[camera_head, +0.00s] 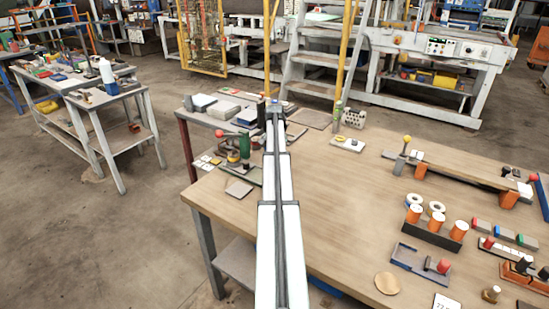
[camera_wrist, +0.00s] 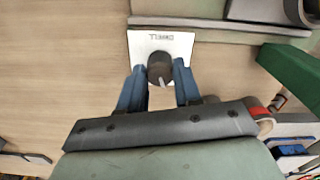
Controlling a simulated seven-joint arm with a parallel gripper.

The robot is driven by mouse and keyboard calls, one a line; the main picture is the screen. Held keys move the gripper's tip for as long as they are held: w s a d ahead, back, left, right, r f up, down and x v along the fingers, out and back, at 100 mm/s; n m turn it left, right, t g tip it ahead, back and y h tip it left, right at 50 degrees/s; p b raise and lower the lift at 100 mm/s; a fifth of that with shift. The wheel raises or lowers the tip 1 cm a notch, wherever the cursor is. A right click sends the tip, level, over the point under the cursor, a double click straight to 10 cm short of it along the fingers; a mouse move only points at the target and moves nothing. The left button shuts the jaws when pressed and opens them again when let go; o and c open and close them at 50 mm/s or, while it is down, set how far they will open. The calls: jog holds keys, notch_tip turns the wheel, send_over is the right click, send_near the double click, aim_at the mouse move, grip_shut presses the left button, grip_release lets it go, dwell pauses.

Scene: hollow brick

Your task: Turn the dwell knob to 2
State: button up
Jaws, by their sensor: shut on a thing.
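The dwell knob (camera_wrist: 158,66) is a dark round knob on a white plate (camera_wrist: 178,42) in the wrist view. The plate carries the word DWELL, which appears upside down; I can read no scale numbers. A pale pointer mark on the knob faces the lower edge of the picture, slightly right. My gripper (camera_wrist: 160,75) has its two blue fingers on either side of the knob, shut on it. In the head view my arm reaches to the far left part of the wooden table, and I cannot make out the knob there.
In the wrist view a green block (camera_wrist: 290,75) stands to the right and a grey strip (camera_wrist: 200,22) lies beyond the plate. In the head view, orange-and-white cylinders (camera_head: 412,214) stand on the right of the table (camera_head: 335,205). Bare wood lies right of my arm.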

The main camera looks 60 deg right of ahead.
jog(key=shift+m, duration=1.5)
jog(key=o, duration=1)
jog(key=shift+o, duration=0.2)
notch_tip(320, 180, up, 14)
jog(key=shift+f, duration=0.1)
